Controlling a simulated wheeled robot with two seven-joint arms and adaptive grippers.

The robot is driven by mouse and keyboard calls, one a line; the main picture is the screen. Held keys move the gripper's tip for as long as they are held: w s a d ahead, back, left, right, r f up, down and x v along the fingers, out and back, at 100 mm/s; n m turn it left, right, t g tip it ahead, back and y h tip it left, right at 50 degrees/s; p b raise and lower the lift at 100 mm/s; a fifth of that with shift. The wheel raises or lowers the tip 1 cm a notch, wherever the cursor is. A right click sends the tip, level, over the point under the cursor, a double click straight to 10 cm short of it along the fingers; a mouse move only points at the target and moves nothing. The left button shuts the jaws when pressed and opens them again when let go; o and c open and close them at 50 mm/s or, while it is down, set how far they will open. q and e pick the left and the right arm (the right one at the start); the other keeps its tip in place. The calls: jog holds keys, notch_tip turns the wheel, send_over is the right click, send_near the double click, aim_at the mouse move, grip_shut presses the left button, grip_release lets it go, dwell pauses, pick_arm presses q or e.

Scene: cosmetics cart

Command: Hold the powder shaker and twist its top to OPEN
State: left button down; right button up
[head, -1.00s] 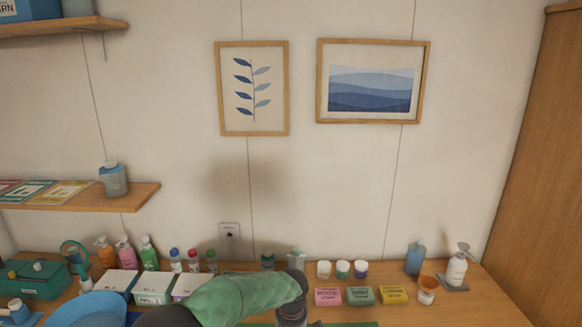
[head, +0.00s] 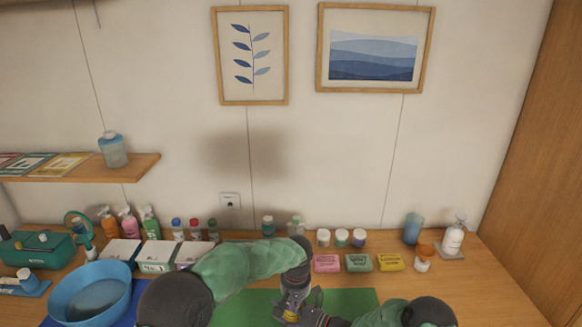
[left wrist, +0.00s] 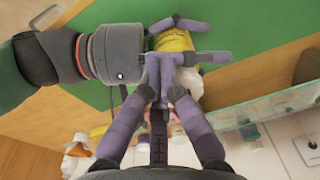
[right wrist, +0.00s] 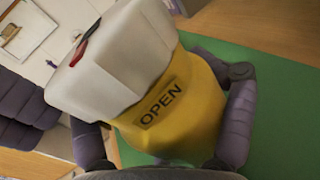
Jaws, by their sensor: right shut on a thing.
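The powder shaker has a yellow body (right wrist: 180,115) with a dark "OPEN" label and a white top (right wrist: 110,60) with a red mark. My right gripper (right wrist: 165,160) is shut on the yellow body, above the green mat. In the left wrist view the yellow body (left wrist: 176,42) shows between the right gripper's fingers, and the white top (left wrist: 190,82) is partly hidden behind my left fingers. My left gripper (left wrist: 163,68) is close beside the white top, its fingertips near each other; contact is unclear. In the head view my left gripper (head: 292,298) and right gripper (head: 310,318) meet over the mat.
The green mat (head: 350,298) lies under both grippers. A blue basin (head: 60,302) and white boxes (head: 155,266) stand at left. Pink (head: 327,263), green (head: 359,263) and yellow (head: 390,262) blocks lie behind at right. Several bottles and jars line the wall.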

pick_arm(q)
jog(key=shift+r, duration=0.15)
pick_arm(e)
jog(key=shift+s+f, duration=0.15)
pick_arm(q)
jog(key=r, duration=0.3)
jog(key=s+r, duration=0.1)
jog(key=r, duration=0.1)
jog(key=shift+d+r, duration=0.1)
jog(key=shift+r, duration=0.3)
dwell(0.3)
pick_arm(e)
jog(key=o, duration=1.2)
pick_arm(q)
jog(key=shift+s, duration=0.1)
pick_arm(e)
jog(key=shift+d, duration=0.15)
